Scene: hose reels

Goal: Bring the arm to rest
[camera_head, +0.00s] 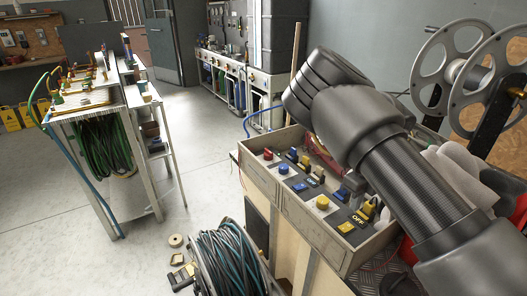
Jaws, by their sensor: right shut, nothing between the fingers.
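My right arm comes in from the lower right and reaches up over the control box (273,182). Its dark, ribbed end (322,84) bends to the left above the far part of the box. My right gripper is shut and holds nothing; I cannot make out its fingertips against the dark arm. My left arm and left gripper do not show.
The box carries coloured buttons and switches. A hose reel (228,262) stands on the floor before it. A metal rack (150,98) with green hoses is at the left. Large grey reel wheels (447,66) stand at the right. The floor (195,150) between rack and box is clear.

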